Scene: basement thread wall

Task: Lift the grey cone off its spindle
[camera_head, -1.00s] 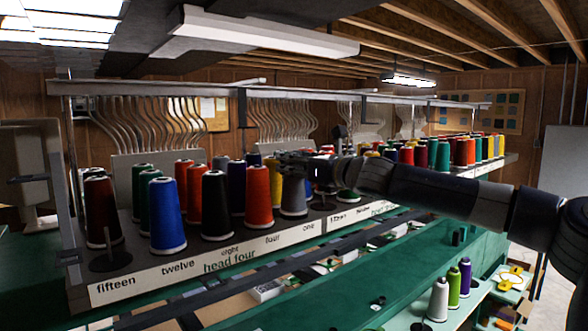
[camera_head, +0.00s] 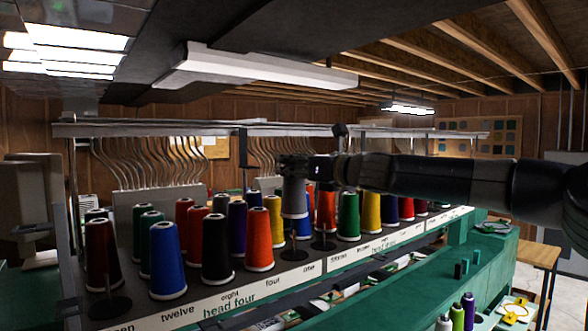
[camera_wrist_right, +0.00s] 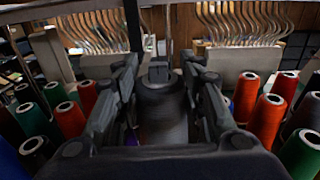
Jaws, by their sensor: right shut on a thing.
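The grey cone (camera_head: 294,199) is held upright above the thread rack, its base higher than the bases of the cones around it. My right gripper (camera_head: 294,163) reaches in from the right and is shut on the cone's upper part. In the right wrist view the two fingers of my right gripper (camera_wrist_right: 161,70) flank the grey cone (camera_wrist_right: 162,112). A bare black spindle base (camera_head: 293,254) shows on the rack below the cone. My left gripper is in neither view.
A rail (camera_head: 200,129) with curved thread tubes runs behind and above. Green table surface (camera_head: 400,275) lies in front.

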